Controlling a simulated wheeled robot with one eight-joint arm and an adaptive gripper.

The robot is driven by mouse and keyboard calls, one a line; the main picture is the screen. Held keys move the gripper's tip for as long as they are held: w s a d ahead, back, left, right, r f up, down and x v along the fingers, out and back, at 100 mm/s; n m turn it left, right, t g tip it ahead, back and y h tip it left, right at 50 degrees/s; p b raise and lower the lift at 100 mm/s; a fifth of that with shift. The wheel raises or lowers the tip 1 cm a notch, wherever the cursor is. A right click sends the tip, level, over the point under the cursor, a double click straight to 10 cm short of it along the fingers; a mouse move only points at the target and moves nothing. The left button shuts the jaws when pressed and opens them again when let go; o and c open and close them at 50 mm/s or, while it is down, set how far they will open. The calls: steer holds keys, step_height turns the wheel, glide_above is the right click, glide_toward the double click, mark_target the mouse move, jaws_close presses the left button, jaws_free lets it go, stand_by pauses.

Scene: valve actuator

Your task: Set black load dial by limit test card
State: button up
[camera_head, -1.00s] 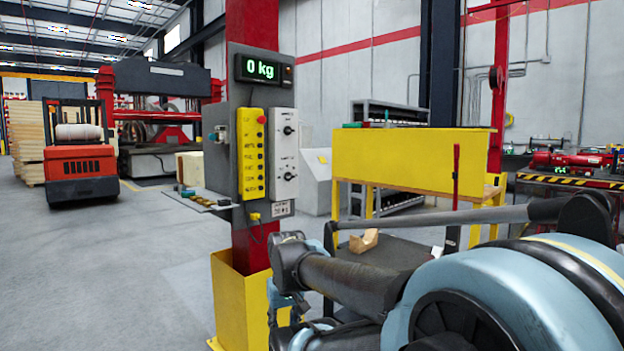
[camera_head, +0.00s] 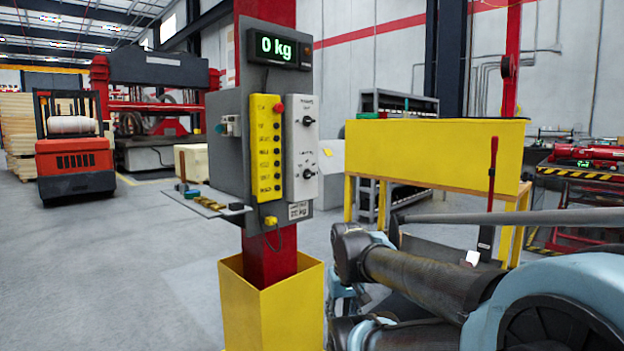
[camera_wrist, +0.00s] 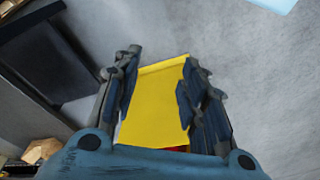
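The white control panel (camera_head: 302,150) on the red post carries an upper black dial (camera_head: 308,120) and a lower black dial (camera_head: 309,173). Their labels are too small to read, so I cannot tell which is the load dial. A small white card (camera_head: 300,211) ending in "kg" sits below the panel; its number is unclear. My gripper (camera_wrist: 160,78) is open and empty in the wrist view, pointing down over the yellow post base (camera_wrist: 158,105). It is apart from the dials, which that view does not show.
A yellow button box (camera_head: 265,148) with a red button is left of the white panel. A small shelf (camera_head: 212,203) with loose items juts out left. The yellow post base (camera_head: 272,305) stands below. A yellow-fronted bench (camera_head: 435,150) is behind right.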

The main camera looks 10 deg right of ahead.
mark_target(311, 175)
steer(key=o, duration=0.5)
steer(key=shift+s+a+r, duration=0.2)
steer(key=shift+s+r, duration=0.1)
steer(key=shift+r, duration=0.1)
steer(key=shift+c, duration=0.2)
steer(key=w+a+r+n+t+y, duration=0.2)
steer(key=w+a+r+y, duration=0.15)
steer(key=w+r, duration=0.55)
steer(key=w+a+r+n+t+y, duration=0.2)
steer(key=w+r+y, duration=0.25)
steer(key=w, duration=0.85)
steer(key=w+d+r+n+t+y, duration=0.15)
steer(key=w+d+r+t, duration=0.25)
steer(key=w+d+r, duration=0.5)
steer(key=w+d+r+n+t+y, duration=0.15)
steer(key=w+d+r+t, duration=0.45)
steer(key=w, duration=0.6)
steer(key=shift+g, duration=0.8)
steer(key=x, duration=0.5)
steer(key=f+x, duration=0.1)
steer(key=x, duration=1)
steer(key=shift+w+d+f, duration=0.25)
steer(key=shift+w, duration=0.15)
steer(key=c, duration=1.1)
